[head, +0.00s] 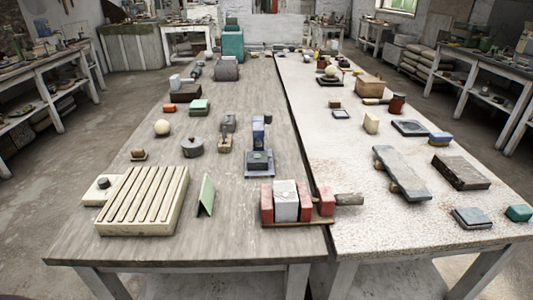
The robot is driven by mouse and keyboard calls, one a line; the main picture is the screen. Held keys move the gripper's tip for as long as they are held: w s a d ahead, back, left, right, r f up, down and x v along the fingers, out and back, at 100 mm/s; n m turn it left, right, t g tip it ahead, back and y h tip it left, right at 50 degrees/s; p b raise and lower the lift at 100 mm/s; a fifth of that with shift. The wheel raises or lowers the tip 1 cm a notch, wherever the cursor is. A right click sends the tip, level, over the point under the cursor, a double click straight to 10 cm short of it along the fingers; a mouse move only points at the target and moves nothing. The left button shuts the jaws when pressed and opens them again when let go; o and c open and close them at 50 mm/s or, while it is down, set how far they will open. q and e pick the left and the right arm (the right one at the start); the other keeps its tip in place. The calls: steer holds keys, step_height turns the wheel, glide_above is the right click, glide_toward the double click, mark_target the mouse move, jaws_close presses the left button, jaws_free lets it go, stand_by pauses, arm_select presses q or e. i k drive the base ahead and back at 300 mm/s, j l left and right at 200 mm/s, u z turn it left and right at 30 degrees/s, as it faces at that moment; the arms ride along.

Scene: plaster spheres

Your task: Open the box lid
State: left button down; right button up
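Neither of my grippers shows in the head view. No box with a clearly visible lid can be picked out for certain. A tan block-shaped box (369,85) stands toward the back of the right table, and its top looks closed. A dark brown low box (185,95) sits at the left table's back left, with a green-topped piece (199,106) in front of it. A round dark lidded pot (192,147) stands mid-left. Whether any of these has a hinged lid is too small to tell.
The wooden left table (240,232) and pale right table (345,225) meet along a dark gap. Near the front are a cream slatted block (142,201), a green wedge (206,195) and red and white blocks (286,201). Bare surface lies between them.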

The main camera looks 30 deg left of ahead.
mark_target(369, 79)
steer(key=i+l+z, duration=0.25)
steer(key=z, duration=0.15)
steer(key=i+l+z, duration=0.55)
steer(key=i+z, duration=0.2)
steer(key=i+l+z, duration=0.2)
steer(key=i+z, duration=0.55)
steer(key=i, duration=0.2)
steer(key=i+l, duration=0.15)
steer(key=i, duration=1.15)
steer(key=i+u, duration=1.15)
steer(key=u, duration=0.2)
steer(key=i+u, duration=0.2)
steer(key=u, duration=0.2)
steer(key=i+u, duration=0.2)
steer(key=u, duration=0.25)
steer(key=i+j+u, duration=0.1)
steer(key=i+u, duration=0.7)
steer(key=i, duration=0.2)
steer(key=l, duration=0.05)
